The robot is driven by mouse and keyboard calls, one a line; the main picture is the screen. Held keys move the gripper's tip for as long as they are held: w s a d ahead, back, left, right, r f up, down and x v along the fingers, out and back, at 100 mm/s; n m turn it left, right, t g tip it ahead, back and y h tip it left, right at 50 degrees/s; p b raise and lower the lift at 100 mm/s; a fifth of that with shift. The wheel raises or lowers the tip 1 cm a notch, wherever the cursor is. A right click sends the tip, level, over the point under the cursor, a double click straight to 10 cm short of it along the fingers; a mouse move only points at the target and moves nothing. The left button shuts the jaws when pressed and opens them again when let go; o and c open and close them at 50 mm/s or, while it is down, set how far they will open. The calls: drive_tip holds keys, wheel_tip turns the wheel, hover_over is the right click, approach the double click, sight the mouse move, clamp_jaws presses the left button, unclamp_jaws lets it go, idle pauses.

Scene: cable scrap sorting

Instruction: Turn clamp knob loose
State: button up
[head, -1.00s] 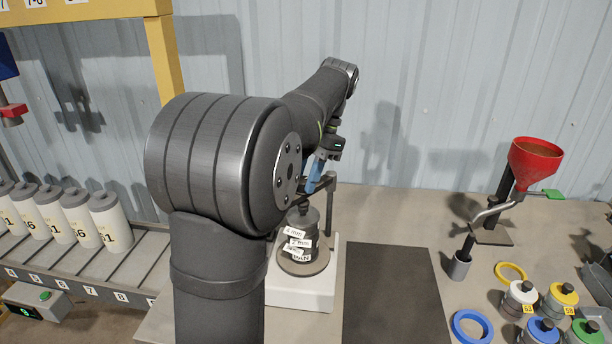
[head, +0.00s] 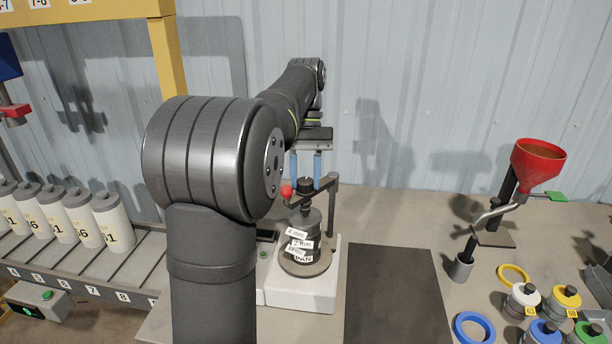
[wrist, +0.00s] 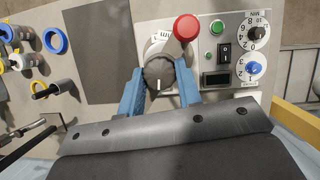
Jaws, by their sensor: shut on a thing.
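The clamp knob (head: 305,184) is dark, round and ribbed, on top of the sieve stack (head: 303,232). It also shows in the wrist view (wrist: 158,75), with a pale line on its face. My gripper (head: 306,172) points down from above, its blue fingers on either side of the knob. In the wrist view my gripper (wrist: 159,92) is shut on the knob. A clamp arm (head: 328,183) runs from the knob to an upright post (head: 331,208) on the right. A red ball (head: 287,192) is just left of the knob. The stack carries white labels, among them 4 mm and PAN.
The white shaker base (head: 315,293) is under the stack; its panel (wrist: 232,45) has dials and a green button. A dark mat (head: 395,300) lies to the right. A red funnel (head: 537,160) on a stand and several capped jars are farther right. White cylinders (head: 112,222) stand at left.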

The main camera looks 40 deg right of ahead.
drive_tip(key=shift+n+h, duration=0.3)
drive_tip(key=shift+n, duration=0.4)
drive_tip(key=o, duration=0.7)
